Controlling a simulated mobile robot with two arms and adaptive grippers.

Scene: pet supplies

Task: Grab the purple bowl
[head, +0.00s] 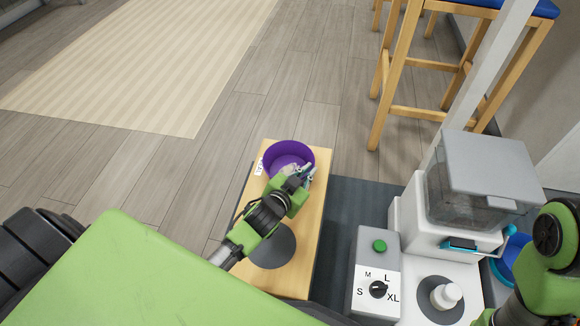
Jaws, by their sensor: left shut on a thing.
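The purple bowl (288,150) sits upright at the far end of a narrow wooden table. My left gripper (300,173) reaches in from the lower left and is shut on the bowl's near right rim. The gripper covers part of the bowl's near side, so the exact contact of the fingers is hard to see. My right arm shows at the right edge, but its gripper fingers are not visible.
The wooden table (311,235) has a dark round patch (273,246) nearer me. To the right stand a dispenser (480,180) and a control box (375,270) with a dial and green button.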

